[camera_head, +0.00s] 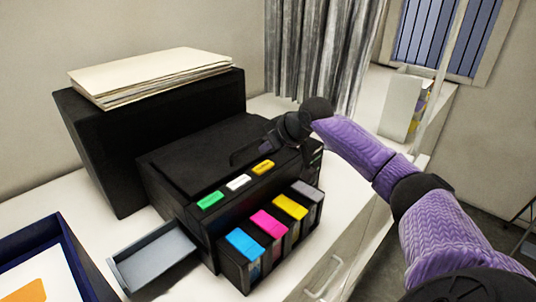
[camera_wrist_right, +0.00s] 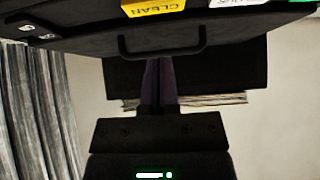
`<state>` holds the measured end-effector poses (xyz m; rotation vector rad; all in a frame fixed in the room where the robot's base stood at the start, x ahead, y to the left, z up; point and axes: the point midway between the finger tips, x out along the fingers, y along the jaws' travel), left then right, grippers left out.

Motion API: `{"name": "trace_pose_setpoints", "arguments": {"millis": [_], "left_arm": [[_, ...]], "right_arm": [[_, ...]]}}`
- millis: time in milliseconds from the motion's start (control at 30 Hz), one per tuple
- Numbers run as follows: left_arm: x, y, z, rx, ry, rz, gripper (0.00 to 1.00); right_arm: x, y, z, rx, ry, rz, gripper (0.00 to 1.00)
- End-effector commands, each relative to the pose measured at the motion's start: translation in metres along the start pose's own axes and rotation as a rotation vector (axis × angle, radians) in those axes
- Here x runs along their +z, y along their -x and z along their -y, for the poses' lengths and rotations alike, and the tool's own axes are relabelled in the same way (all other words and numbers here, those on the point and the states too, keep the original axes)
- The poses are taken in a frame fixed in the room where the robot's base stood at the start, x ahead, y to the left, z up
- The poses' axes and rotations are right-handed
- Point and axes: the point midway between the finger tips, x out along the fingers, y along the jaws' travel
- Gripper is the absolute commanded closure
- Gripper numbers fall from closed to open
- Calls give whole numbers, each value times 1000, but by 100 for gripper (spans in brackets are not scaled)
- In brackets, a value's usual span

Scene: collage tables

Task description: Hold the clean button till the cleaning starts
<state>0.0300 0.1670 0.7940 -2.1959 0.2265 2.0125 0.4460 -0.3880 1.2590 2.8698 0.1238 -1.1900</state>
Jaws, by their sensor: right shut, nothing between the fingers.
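The black printer (camera_head: 190,165) stands on a white table. Its front top edge carries a green button (camera_head: 210,200), a white button (camera_head: 238,182) and a yellow button (camera_head: 263,167). In the right wrist view the yellow button (camera_wrist_right: 153,8) reads CLEAN, upside down, at the top edge. My right gripper (camera_head: 268,145) is shut and empty, over the right part of the printer lid, just behind the yellow button. Whether its tips touch anything cannot be told. My left gripper is not in view.
Several coloured ink cartridges (camera_head: 268,224) stand in the printer's open front. A grey tray (camera_head: 155,262) sticks out at its left. A black box (camera_head: 95,150) with a paper stack (camera_head: 150,75) stands behind. A dark blue tray (camera_head: 75,250) lies at the left.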

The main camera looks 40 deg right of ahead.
Motion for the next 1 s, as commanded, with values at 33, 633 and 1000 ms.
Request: {"name": "trace_pose_setpoints", "arguments": {"millis": [33, 633, 1000], "left_arm": [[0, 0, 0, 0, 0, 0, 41], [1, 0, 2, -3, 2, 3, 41], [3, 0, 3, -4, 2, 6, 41]], "right_arm": [[6, -8, 0, 0, 0, 3, 100], [29, -29, 0, 1, 0, 0, 100], [45, -44, 0, -2, 0, 9, 100]]}}
